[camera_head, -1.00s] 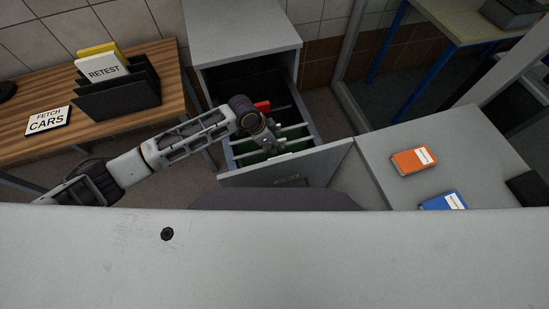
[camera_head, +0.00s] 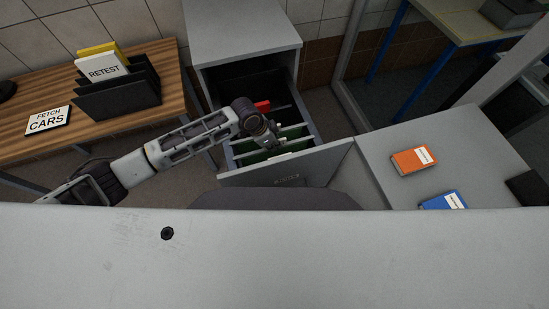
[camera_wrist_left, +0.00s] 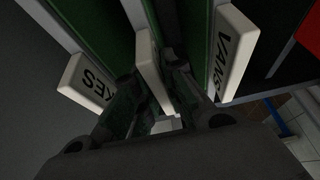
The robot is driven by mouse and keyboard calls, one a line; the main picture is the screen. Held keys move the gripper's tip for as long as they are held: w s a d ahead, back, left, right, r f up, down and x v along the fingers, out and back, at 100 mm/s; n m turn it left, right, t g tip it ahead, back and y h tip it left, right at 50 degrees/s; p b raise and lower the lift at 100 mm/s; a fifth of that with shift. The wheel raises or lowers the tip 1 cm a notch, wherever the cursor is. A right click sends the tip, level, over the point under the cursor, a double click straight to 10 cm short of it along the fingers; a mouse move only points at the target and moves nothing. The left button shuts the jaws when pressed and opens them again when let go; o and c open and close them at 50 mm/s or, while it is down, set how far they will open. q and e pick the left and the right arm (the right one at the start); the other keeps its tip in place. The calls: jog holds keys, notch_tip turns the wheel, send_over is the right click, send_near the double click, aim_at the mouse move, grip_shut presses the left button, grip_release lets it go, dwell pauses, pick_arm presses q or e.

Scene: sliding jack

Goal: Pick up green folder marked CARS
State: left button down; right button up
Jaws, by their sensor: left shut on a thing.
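Green hanging folders stand in the open drawer (camera_head: 320,163) of the grey cabinet. In the left wrist view, white tabs show: one ending in "KES" (camera_wrist_left: 88,82) at left, one reading "VANS" (camera_wrist_left: 234,45) at right. A middle green folder (camera_wrist_left: 166,20) has its tab (camera_wrist_left: 148,62) nearly edge-on, so its label cannot be read. My left gripper (camera_head: 274,143) reaches into the drawer; in the wrist view its fingers (camera_wrist_left: 155,88) are shut on the middle folder. The folder still stands among the others. My right gripper is not in view.
A sign reading "FETCH CARS" (camera_head: 48,119) and a black file rack (camera_head: 120,98) are on the wooden desk at left. A red item (camera_head: 263,106) shows inside the drawer.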

pick_arm(q)
jog(key=shift+r, duration=0.2)
dwell(0.4)
notch_tip(320, 180, up, 28)
jog(key=shift+f+b, duration=0.15)
jog(key=shift+b, duration=0.15)
dwell(0.4)
dwell(0.5)
